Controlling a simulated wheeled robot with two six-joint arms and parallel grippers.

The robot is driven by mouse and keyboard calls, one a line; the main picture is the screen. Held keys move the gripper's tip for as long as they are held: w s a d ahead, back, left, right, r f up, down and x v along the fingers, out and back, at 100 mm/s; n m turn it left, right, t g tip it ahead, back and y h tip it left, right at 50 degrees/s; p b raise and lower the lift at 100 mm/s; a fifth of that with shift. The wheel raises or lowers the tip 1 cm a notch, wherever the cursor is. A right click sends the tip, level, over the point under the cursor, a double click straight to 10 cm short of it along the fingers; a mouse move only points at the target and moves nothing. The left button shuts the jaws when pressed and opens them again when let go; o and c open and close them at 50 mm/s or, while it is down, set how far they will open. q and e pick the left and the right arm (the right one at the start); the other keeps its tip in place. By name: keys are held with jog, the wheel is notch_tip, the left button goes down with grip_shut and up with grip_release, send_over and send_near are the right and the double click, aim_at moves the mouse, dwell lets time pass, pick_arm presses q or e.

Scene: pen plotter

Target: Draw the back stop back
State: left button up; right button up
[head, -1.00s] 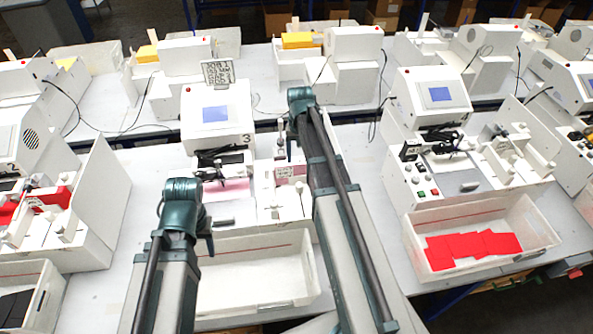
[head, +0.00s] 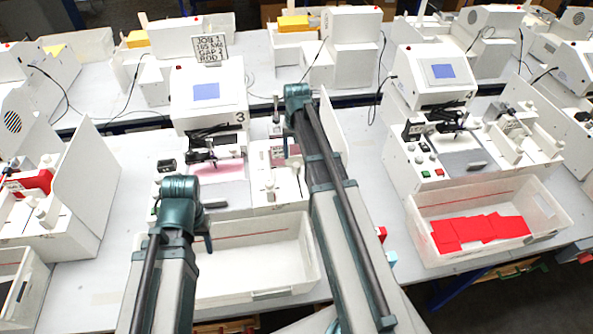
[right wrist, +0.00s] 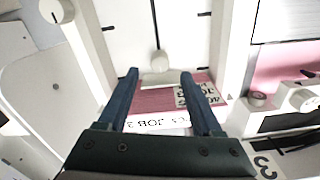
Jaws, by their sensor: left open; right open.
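The plotter numbered 3 (head: 207,92) stands in front of me. In the right wrist view a round white knob (right wrist: 159,61), which looks like the back stop's handle, sits at the end of a thin rod over a white bed. My right gripper (right wrist: 159,76) is open, with one finger on each side just short of the knob and not closed on it. In the head view my right gripper (head: 289,145) is over the right part of this plotter, its fingertips mostly hidden. My left gripper (head: 207,232) is open and empty above the front bin, partly hidden by its wrist.
A dark pink pad (right wrist: 160,106) with printed labels lies below my right fingers. White walls flank the bed. An empty white bin (head: 255,290) stands in front. To the right, another plotter (head: 440,70) has a bin (head: 425,238) with red sheets.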

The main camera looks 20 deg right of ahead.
aim_at(296, 164)
notch_tip(296, 164, down, 5)
jog(key=b, duration=0.4)
jog(key=shift+f, duration=0.1)
grip_shut()
dwell(1.2)
